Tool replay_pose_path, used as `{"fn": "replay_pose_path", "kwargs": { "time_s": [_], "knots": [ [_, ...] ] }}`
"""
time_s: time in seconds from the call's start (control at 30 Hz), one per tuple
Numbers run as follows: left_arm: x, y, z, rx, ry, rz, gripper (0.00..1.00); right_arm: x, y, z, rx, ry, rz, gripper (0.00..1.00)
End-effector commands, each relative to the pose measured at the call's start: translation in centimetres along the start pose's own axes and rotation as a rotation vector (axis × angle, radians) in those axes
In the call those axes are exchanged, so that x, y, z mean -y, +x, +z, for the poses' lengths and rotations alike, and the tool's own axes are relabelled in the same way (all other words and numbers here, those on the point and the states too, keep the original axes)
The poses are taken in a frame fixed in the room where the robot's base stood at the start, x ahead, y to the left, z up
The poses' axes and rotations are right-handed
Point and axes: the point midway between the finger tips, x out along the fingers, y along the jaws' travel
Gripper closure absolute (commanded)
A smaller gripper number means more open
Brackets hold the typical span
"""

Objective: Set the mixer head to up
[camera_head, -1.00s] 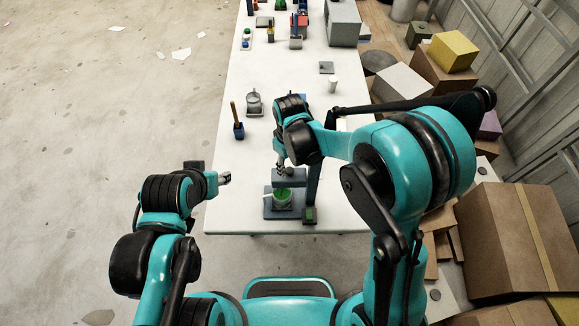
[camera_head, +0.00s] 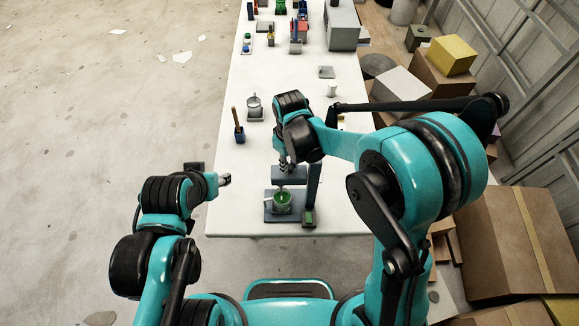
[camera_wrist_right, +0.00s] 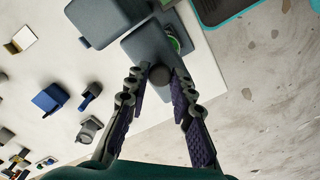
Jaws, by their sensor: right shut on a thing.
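The mixer stands near the front edge of the white table, with a grey base (camera_head: 268,214), a dark upright column (camera_head: 313,182) and a grey head (camera_head: 291,174). A bowl with green contents (camera_head: 283,203) sits on the base under the head, with a gap between them. My right gripper (camera_head: 284,166) is above the head. In the right wrist view my right gripper (camera_wrist_right: 160,80) is shut on a dark round knob (camera_wrist_right: 160,74) on the grey head (camera_wrist_right: 150,50). My left gripper (camera_head: 224,179) is at the table's left edge, away from the mixer; its jaws are too small to read.
A cup with a stick (camera_head: 239,135), a metal pot (camera_head: 255,107) and a white cup (camera_head: 332,90) stand farther back on the table (camera_head: 235,205). Cardboard boxes (camera_head: 505,240) crowd the right side. The table left of the mixer is clear.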

Motion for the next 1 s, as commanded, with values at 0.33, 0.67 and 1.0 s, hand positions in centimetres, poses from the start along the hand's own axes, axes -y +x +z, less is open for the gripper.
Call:
{"fn": "replay_pose_path", "kwargs": {
  "time_s": [0.33, 0.67, 1.0],
  "knots": [
    [0.0, -2.4, -1.7, 0.000, 0.000, 0.000, 0.56, -0.1, -5.7, -0.1, -0.002, 0.001, 0.002, 1.00],
    [0.0, -2.3, -1.7, 0.000, 0.000, 0.000, 0.56, -0.1, -5.7, -0.1, -0.004, 0.001, 0.003, 0.61],
    [0.0, -2.3, -1.6, 0.000, 0.000, 0.000, 0.56, -0.1, -5.7, 0.0, -0.002, 0.000, 0.001, 0.56]
  ]
}}
